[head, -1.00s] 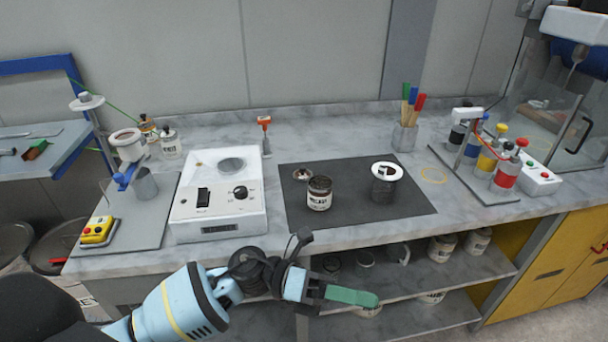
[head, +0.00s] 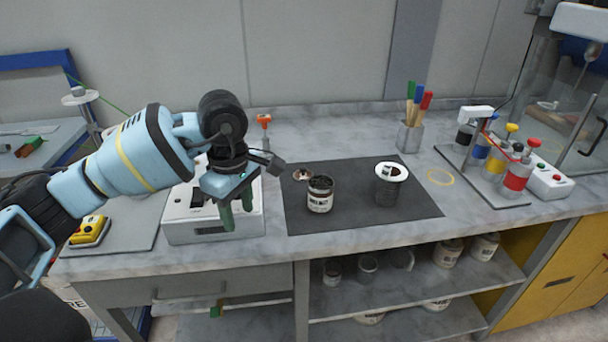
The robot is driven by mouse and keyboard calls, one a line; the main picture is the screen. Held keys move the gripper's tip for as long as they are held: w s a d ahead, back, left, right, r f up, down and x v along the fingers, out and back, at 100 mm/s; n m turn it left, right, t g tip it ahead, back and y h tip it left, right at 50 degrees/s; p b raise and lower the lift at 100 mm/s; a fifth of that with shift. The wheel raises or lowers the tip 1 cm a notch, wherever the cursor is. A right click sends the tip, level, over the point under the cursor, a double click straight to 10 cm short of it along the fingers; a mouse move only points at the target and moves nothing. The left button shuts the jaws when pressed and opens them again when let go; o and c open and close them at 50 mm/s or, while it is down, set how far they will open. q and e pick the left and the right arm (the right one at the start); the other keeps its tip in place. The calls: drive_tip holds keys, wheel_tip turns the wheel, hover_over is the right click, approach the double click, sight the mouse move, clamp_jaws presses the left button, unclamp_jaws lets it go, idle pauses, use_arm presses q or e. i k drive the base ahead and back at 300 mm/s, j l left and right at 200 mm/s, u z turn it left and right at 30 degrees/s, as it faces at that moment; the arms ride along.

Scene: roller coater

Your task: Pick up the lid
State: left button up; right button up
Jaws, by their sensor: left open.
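A small round lid, brownish with a pale patch (head: 303,175), lies flat on the dark mat (head: 355,220), just behind and left of an open jar (head: 320,195) with a white label. My left gripper (head: 237,215) has green fingers pointing down. It is open and empty, in front of the white scale-like device, left of the mat and apart from the lid. My right gripper is not in view.
A dark cup with a white ring on top (head: 391,172) stands on the mat's right side. The white device (head: 180,222) is partly hidden by my left arm. A brush holder (head: 409,137) and a rack of coloured bottles (head: 484,165) stand further right.

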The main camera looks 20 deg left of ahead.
sight(303, 175)
drive_tip(key=i, duration=0.95)
